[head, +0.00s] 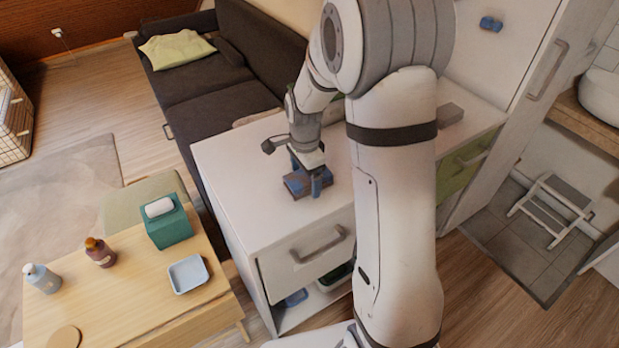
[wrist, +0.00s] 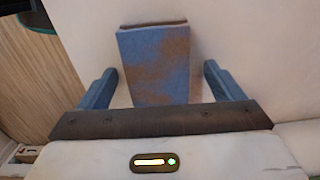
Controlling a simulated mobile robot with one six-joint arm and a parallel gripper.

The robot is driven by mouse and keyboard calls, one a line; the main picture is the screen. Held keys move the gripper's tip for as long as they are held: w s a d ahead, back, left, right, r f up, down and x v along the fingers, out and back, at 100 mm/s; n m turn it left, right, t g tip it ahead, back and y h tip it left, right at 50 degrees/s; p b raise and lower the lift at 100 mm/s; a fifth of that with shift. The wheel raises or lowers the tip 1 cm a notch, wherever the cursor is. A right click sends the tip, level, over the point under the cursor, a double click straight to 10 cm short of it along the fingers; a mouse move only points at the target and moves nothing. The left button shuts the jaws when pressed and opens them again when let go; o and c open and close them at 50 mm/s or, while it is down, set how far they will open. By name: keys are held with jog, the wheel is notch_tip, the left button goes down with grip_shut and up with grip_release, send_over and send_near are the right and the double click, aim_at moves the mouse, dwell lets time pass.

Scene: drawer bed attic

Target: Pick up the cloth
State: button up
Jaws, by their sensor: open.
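The cloth (wrist: 154,62) looks like a folded, blue, block-like piece with brown patches. It lies on the white cabinet top, and in the head view it (head: 293,187) is partly hidden by my gripper. My gripper (head: 308,180) points down right over it. In the wrist view my gripper (wrist: 159,72) is open, with one blue finger on each side of the cloth and a visible gap on both sides. I cannot tell how far the fingertips are above the cabinet top.
The white cabinet (head: 225,160) has a drawer handle (head: 318,247) in front and a grey block (head: 449,115) at its right. A wooden table (head: 110,313) holds a teal tissue box (head: 168,229), bottles and a pale tray (head: 188,274). A dark sofa (head: 195,88) stands behind.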

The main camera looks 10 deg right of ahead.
jog(key=shift+f, duration=0.2)
jog(key=c, duration=1.1)
jog(key=shift+o, duration=0.2)
jog(key=shift+r, duration=0.1)
